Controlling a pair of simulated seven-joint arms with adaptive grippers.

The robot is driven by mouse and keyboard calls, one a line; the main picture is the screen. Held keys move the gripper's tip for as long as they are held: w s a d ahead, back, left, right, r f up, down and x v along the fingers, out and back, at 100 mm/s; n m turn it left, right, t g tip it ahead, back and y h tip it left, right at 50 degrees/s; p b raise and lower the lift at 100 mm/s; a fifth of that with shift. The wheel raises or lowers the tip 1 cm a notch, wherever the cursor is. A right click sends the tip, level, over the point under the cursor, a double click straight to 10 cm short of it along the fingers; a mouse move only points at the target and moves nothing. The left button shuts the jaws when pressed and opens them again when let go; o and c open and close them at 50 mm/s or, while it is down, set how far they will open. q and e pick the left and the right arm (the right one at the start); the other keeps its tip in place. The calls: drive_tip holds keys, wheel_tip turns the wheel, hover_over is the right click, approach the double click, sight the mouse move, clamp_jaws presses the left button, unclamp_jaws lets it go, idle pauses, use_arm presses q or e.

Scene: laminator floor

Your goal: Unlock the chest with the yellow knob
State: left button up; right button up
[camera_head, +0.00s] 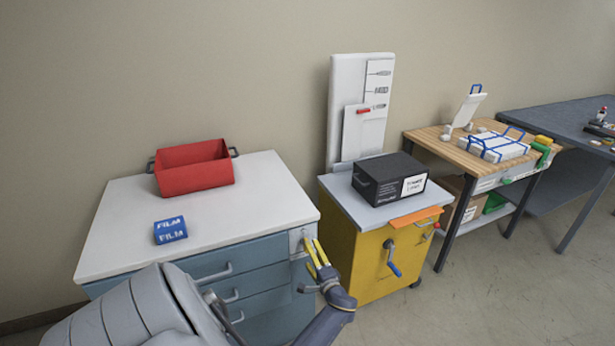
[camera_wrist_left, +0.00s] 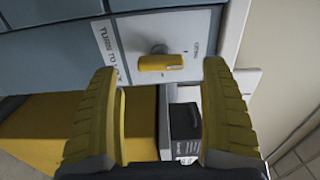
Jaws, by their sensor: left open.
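The chest (camera_head: 250,262) is blue-grey with drawers and a white top, at the left in the head view. A pale lock panel with printed text is on its front, at the upper right corner. The yellow knob (camera_wrist_left: 160,62) on this panel lies crosswise in the left wrist view. My left gripper (camera_head: 314,251) is at the chest's right front corner. In the left wrist view its yellow fingers (camera_wrist_left: 160,72) are open, one on each side of the knob, with clear gaps to it. In the head view the gripper largely hides the knob. My right gripper is not in view.
A red bin (camera_head: 194,168) and a blue FILM box (camera_head: 170,231) stand on the chest. A yellow cabinet (camera_head: 365,250) with a black box (camera_head: 389,180) is close to its right. A wooden bench (camera_head: 437,144) stands farther right. Floor is free in front of it.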

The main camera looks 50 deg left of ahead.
use_arm(q)
drive_tip(key=v, duration=0.7)
drive_tip(key=shift+s+d, duration=0.1)
drive_tip(key=shift+d, duration=0.05)
idle(0.3)
